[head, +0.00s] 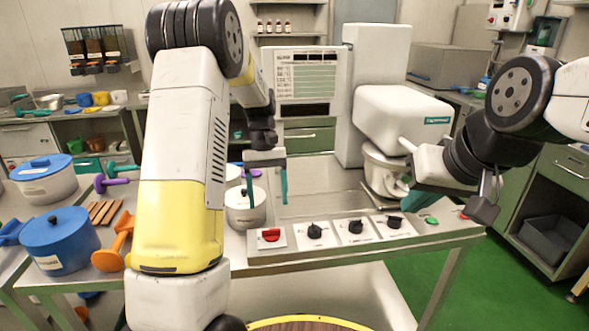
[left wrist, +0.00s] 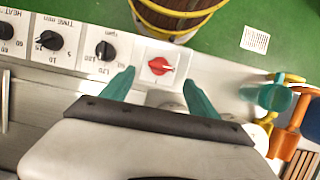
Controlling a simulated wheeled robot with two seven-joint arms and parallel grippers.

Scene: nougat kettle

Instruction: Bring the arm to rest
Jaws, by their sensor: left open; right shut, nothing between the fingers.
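My left gripper (head: 266,188) hangs from the left arm above the table, pointing down, beside the white pot (head: 245,213). Its two teal fingers are apart with nothing between them. In the left wrist view the open fingers (left wrist: 160,90) frame the red knob (left wrist: 159,66), with no clear contact. The red knob also shows in the head view (head: 271,235), at the left end of the control row. My right gripper (head: 413,200) is low at the right, near the mixer bowl (head: 386,170). Its teal fingers are partly hidden by its own dark body; they look closed and empty.
The control table (head: 330,252) carries several black knobs (head: 315,231) and a green button (head: 431,220). The mixer (head: 404,115) stands behind. A blue pot (head: 60,240) and an orange tool (head: 114,243) are at left. A wooden barrel (left wrist: 180,12) stands before the table.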

